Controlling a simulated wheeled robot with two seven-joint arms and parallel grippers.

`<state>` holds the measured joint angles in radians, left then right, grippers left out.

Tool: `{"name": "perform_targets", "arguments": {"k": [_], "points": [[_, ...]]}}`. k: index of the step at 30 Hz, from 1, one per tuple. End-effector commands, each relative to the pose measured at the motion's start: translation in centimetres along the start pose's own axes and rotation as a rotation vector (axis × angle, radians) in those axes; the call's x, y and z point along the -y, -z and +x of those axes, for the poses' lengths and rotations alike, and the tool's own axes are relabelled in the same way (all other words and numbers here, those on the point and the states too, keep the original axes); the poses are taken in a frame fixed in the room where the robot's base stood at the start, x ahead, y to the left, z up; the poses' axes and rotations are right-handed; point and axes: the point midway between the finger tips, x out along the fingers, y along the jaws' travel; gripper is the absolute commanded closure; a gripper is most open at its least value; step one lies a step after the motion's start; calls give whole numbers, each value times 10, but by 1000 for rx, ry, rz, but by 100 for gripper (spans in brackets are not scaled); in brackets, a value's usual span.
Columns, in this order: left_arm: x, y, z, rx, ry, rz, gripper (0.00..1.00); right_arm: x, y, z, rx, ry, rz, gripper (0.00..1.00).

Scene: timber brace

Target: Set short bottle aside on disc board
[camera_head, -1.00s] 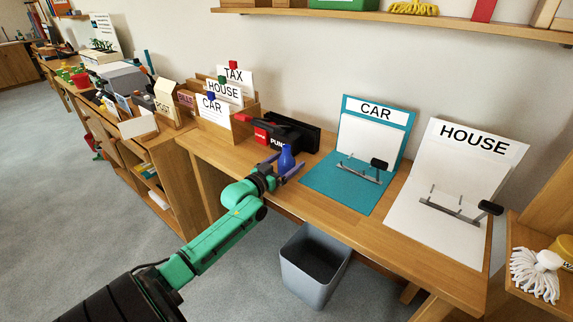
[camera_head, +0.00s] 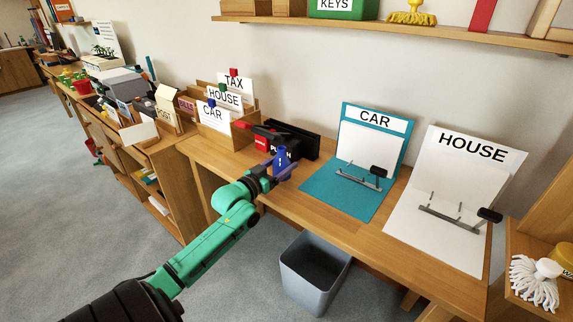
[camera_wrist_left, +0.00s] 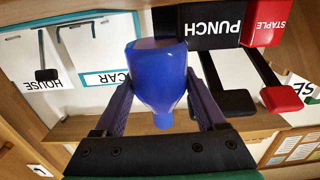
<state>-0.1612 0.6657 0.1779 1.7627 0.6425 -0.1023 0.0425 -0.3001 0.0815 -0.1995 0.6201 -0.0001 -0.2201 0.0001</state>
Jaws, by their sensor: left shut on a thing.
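A short blue bottle (camera_head: 282,159) is near the front edge of the wooden desk, in front of the hole punch. My left gripper (camera_head: 282,171) is shut around it, a finger on each side. The wrist view shows the bottle (camera_wrist_left: 157,75) large between the two dark fingers of my left gripper (camera_wrist_left: 160,88), with its narrow end toward the gripper's base. The bottle appears slightly above the desk, though the gap is hard to judge. I cannot make out a disc board in these views. My right gripper is not in view.
A black punch (camera_head: 301,140) and red stapler (camera_head: 262,144) stand behind the bottle. Card holders (camera_head: 243,130) are to the left. The teal CAR board (camera_head: 347,195) and white HOUSE board (camera_head: 433,240) lie right. A grey bin (camera_head: 315,272) stands below the desk front.

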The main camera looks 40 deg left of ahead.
Motion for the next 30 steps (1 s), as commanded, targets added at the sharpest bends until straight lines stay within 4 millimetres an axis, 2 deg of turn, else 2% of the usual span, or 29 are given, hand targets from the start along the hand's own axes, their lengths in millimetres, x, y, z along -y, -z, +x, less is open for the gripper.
{"name": "perform_targets", "arguments": {"k": [9,15,20,30], "points": [[0,0,-94,2,0,2,100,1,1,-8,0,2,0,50],[0,2,-140,-2,0,2,100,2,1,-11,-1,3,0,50],[0,2,-154,-5,-1,3,100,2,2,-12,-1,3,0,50],[-3,0,-157,-5,0,0,100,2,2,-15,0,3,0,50]]}}
